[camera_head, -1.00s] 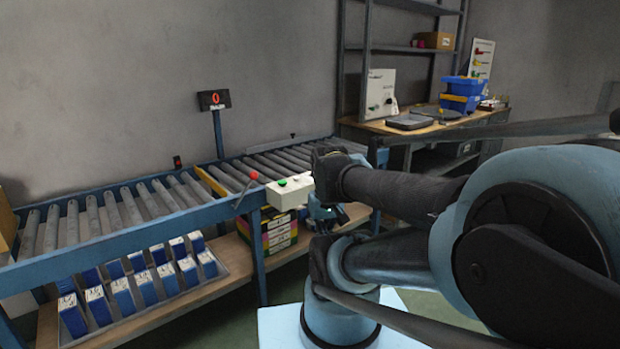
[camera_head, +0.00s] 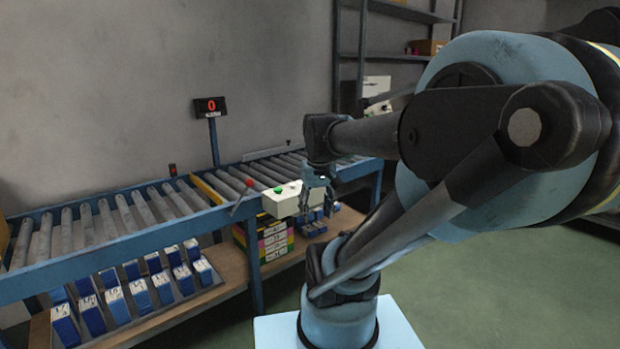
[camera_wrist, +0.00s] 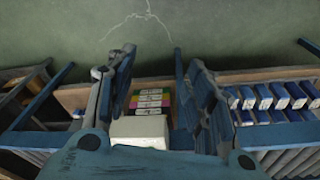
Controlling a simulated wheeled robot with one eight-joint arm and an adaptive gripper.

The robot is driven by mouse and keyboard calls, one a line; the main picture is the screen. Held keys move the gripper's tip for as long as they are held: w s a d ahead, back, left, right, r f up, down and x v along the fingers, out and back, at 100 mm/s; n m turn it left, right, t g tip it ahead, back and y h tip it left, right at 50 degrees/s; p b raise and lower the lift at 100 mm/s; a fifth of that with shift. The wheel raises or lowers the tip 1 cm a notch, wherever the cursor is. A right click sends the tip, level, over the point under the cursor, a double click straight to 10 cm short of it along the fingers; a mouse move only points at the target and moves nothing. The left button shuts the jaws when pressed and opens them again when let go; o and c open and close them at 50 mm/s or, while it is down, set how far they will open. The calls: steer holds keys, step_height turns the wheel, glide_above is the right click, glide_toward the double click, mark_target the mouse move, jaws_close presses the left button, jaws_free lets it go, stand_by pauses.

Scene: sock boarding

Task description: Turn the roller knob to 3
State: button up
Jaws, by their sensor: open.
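A white control box (camera_head: 281,200) with a green button (camera_head: 278,190) is fixed to the conveyor's front edge. I cannot make out the roller knob; my gripper partly covers the box's right side. My gripper (camera_head: 318,205) is open beside the right end of the box in the head view. In the wrist view, the two fingers of my gripper (camera_wrist: 158,62) are spread apart, with the box (camera_wrist: 140,130) low between them and no knob distinguishable. A display (camera_head: 211,107) on a post behind the rollers reads 0.
A red-balled lever (camera_head: 249,183) rises left of the box. The roller conveyor (camera_head: 130,245) runs across the scene. Blue-and-white cartons (camera_head: 140,296) and coloured boxes (camera_head: 275,240) sit on the shelf below. Open green floor (camera_head: 480,285) lies at right.

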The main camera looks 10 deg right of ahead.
steer(key=w+d+r+n, duration=0.15)
steer(key=w+r, duration=0.25)
steer(key=w, duration=0.6)
steer(key=w+d+r+n+g, duration=0.15)
steer(key=w+r, duration=0.25)
steer(key=w, duration=0.6)
steer(key=w+d+r, duration=0.2)
steer(key=w+r, duration=0.3)
steer(key=w, duration=0.4)
steer(key=w+d+f+n, duration=0.1)
steer(key=w+d+f, duration=0.1)
steer(key=w, duration=0.8)
step_height(320, 180, down, 16)
steer(key=shift+f, duration=0.2)
steer(key=c, duration=1.1)
